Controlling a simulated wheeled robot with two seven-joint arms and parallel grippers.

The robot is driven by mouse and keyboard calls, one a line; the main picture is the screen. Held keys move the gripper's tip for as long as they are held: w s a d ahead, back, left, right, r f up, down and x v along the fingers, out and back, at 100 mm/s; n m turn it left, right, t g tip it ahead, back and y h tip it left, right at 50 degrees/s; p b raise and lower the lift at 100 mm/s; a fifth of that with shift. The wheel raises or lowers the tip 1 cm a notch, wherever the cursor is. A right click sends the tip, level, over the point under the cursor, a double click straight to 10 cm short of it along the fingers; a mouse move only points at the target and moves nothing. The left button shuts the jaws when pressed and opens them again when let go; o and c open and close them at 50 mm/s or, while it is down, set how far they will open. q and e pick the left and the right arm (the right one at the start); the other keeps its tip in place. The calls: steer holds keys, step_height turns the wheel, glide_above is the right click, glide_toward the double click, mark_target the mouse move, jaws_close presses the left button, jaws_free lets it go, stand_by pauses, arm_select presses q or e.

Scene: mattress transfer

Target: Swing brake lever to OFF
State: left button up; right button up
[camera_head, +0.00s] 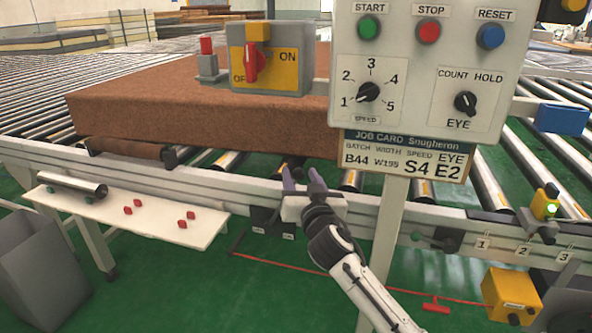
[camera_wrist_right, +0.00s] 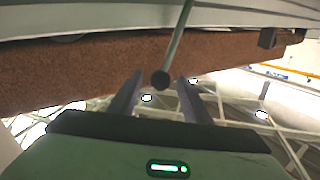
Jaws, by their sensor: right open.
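My right gripper (camera_head: 302,180) is open at the conveyor's front rail, its two fingers raised and apart. In the right wrist view the open gripper (camera_wrist_right: 157,95) has a thin grey lever (camera_wrist_right: 178,40) with a dark ball knob (camera_wrist_right: 161,80) between its fingers in the picture. I see no finger touching the knob. This looks like the brake lever; in the head view the gripper mostly hides it. Dark small labelled plates (camera_head: 265,218) hang under the rail beside the gripper. My left gripper is not in view.
A brown mattress block (camera_head: 150,100) lies on the rollers behind the gripper. An ON/OFF box (camera_head: 290,75) with a red handle stands behind. The control panel (camera_head: 430,60) and its post (camera_head: 388,230) stand close right of my arm. A white shelf (camera_head: 150,215) is left.

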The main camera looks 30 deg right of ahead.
steer(key=x, duration=0.5)
steer(key=shift+w, duration=0.1)
jaws_close()
